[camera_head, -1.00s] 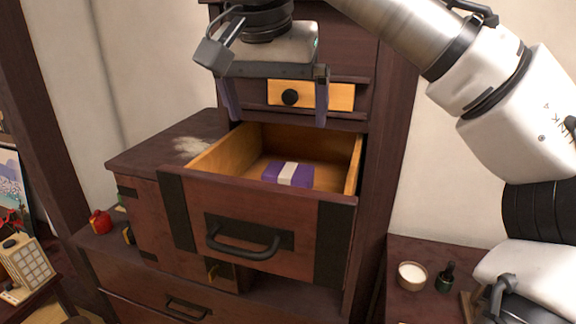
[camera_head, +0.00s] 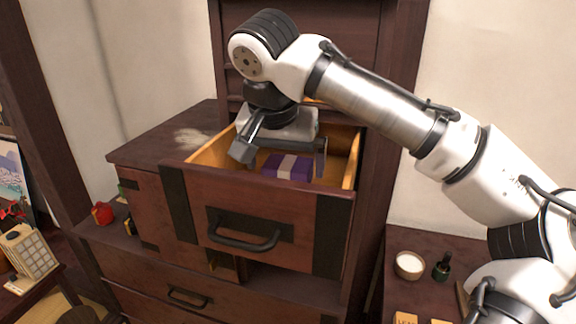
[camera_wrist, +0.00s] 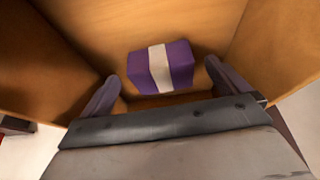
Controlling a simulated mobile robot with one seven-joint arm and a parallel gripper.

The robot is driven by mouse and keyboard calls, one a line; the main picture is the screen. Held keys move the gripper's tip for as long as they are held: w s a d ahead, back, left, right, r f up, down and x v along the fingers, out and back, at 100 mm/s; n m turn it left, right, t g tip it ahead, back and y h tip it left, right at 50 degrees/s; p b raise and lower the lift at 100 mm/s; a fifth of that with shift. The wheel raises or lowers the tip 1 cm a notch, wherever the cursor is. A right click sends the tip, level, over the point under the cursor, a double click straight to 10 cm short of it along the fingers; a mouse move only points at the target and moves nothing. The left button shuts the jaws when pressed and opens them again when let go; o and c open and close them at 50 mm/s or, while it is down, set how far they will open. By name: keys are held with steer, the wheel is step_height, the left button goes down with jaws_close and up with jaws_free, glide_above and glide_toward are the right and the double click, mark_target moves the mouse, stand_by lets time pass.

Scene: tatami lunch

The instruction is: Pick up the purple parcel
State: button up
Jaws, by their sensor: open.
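The purple parcel (camera_head: 288,167) with a pale band lies on the floor of the open wooden drawer (camera_head: 335,278). In the wrist view the parcel (camera_wrist: 161,67) lies just beyond my fingertips, roughly centred between them. My gripper (camera_head: 287,172) is open and has its fingers inside the drawer, above or around the near side of the parcel. In the wrist view my two fingers (camera_wrist: 162,88) stand to the left and right, apart from the parcel.
The drawer's wooden side walls (camera_head: 353,165) and front panel surround my gripper closely. A dark cabinet top (camera_head: 150,150) lies to the left. A white cup (camera_head: 409,265) and a small green bottle (camera_head: 442,267) stand on a low surface at right.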

steer(key=shift+w+f, duration=0.2)
steer(key=shift+f, duration=0.25)
steer(key=c, duration=1.1)
steer(key=shift+o, duration=0.2)
steer(key=shift+r, duration=0.1)
steer(key=shift+r+b, duration=0.45)
steer(key=shift+b, duration=0.1)
steer(key=s+b, duration=0.1)
steer(key=s, duration=0.1)
steer(key=s+a+b, duration=0.1)
steer(key=s, duration=0.2)
steer(key=s+a+b, duration=0.1)
steer(key=s, duration=0.1)
steer(key=shift+s, duration=0.35)
step_height(320, 180, up, 14)
steer(key=p, duration=0.5)
steer(key=shift+p, duration=0.35)
